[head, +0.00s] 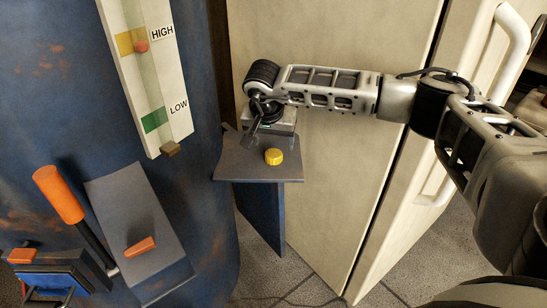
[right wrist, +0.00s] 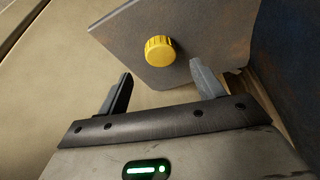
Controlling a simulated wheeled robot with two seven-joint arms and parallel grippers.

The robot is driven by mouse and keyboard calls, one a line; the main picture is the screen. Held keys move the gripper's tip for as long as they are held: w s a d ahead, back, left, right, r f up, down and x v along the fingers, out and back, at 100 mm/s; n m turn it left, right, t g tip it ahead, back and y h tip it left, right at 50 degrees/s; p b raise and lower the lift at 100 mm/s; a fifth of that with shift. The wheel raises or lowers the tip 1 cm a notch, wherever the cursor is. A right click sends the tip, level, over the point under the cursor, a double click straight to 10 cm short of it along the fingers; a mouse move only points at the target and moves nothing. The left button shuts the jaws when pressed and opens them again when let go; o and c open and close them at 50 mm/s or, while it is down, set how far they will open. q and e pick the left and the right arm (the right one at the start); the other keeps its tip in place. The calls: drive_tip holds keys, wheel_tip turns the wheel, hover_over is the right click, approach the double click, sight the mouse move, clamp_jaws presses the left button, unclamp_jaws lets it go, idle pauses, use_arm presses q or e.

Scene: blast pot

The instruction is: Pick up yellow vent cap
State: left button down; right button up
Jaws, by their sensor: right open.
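The yellow vent cap (head: 274,156) is a small round ribbed cap standing on a grey shelf (head: 240,165) fixed to the blue pot. In the right wrist view the yellow vent cap (right wrist: 160,51) lies beyond the fingertips, between their lines and nearer the right finger. My right gripper (head: 257,130) is above the back left part of the shelf, to the left of the cap; its fingers are partly hard to make out there. In the right wrist view my right gripper (right wrist: 160,80) has its two fingers wide apart with nothing between them. My left gripper is not in view.
The blue pot (head: 60,110) fills the left, with a HIGH/LOW gauge (head: 150,80). An orange-handled lever (head: 60,195) and a grey plate with an orange piece (head: 140,246) are lower left. Cream cabinet doors (head: 340,190) stand close behind and right of the shelf.

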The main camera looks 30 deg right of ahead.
sight(274, 153)
drive_tip(key=x, duration=0.2)
drive_tip(key=b+x, duration=0.1)
drive_tip(key=x, duration=0.2)
drive_tip(key=shift+a, duration=0.2)
drive_tip(key=c, duration=1.1)
drive_tip(key=shift+r, duration=0.1)
